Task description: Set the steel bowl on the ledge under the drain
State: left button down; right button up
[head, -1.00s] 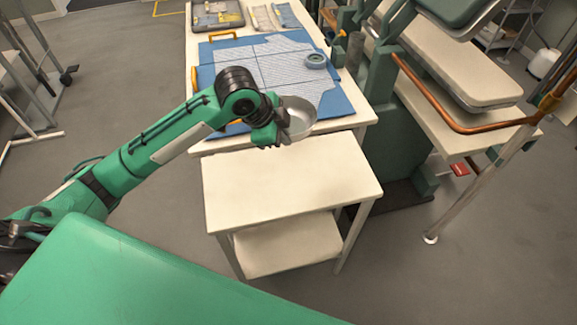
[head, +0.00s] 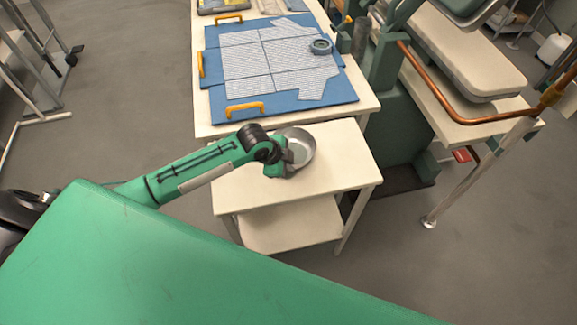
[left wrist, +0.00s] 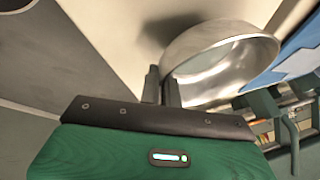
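My left gripper (head: 288,160) is shut on the rim of the steel bowl (head: 299,149). The bowl is round, shiny and looks empty. It is over the back part of a small cream table, in front of the blue board. In the left wrist view, the fingers (left wrist: 162,88) pinch the near edge of the bowl (left wrist: 222,62), and a dark shadow lies beside it. I cannot tell how high the bowl is above the top. A copper pipe (head: 437,90) runs beside the green press at the right; a cream ledge (head: 460,119) sits below it. My right gripper is not in view.
The small two-tier table (head: 335,170) has a clear top around the bowl. Behind it, a long table (head: 200,118) carries a blue board (head: 340,92) with yellow handles and a grey-blue ring (head: 321,46). A metal post (head: 470,175) stands at the right.

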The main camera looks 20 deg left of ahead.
pick_arm(q)
jog(key=shift+f, duration=1.1)
jog(key=shift+f, duration=0.1)
jog(key=c, duration=1.6)
grip_release()
